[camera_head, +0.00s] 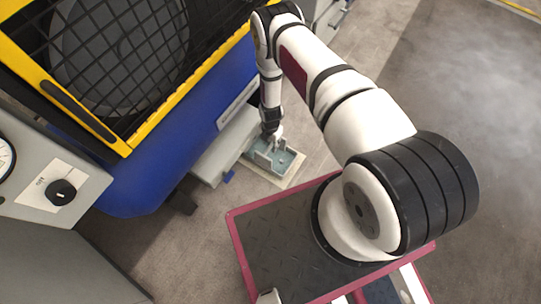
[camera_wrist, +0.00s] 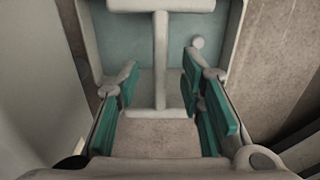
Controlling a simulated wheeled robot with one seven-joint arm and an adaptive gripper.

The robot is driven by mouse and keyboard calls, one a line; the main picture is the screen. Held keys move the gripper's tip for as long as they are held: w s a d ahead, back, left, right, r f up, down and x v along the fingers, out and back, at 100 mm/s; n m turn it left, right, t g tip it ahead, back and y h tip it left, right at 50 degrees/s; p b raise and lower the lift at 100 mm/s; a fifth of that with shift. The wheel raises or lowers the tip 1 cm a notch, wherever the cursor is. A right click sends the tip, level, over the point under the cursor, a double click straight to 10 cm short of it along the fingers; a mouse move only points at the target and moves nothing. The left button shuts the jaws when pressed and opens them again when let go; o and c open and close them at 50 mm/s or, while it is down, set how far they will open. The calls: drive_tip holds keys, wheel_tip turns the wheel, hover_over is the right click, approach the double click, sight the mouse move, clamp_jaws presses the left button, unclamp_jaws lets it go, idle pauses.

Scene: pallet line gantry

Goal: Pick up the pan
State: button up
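The pan (camera_head: 287,163) is a shallow grey-teal tray with a pale rim, low down beside the machine in the head view. In the wrist view, the pan (camera_wrist: 128,42) fills the upper middle, with a pale bar running down its centre to a crosspiece at the top. My gripper (camera_wrist: 162,100) is open, its two teal-padded fingers on either side of the bar's lower part, with gaps on both sides. In the head view my gripper (camera_head: 271,138) is small and reaches down at the pan's back edge. Whether the fingers touch the pan's floor cannot be told.
A pale flat plate (camera_head: 292,182) lies under the pan. A grey box-like ledge (camera_head: 222,155) stands close to its left. A blue machine (camera_head: 165,165) with a yellow-framed mesh guard rises at left, beside a grey panel with a black knob (camera_head: 62,192). Open floor (camera_head: 470,90) lies right.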

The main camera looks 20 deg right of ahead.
sight(271, 145)
drive_tip(key=shift+f+b, duration=0.45)
drive_tip(key=shift+f, duration=1.1)
drive_tip(key=shift+c, duration=0.2)
clamp_jaws()
drive_tip(key=shift+r, duration=0.1)
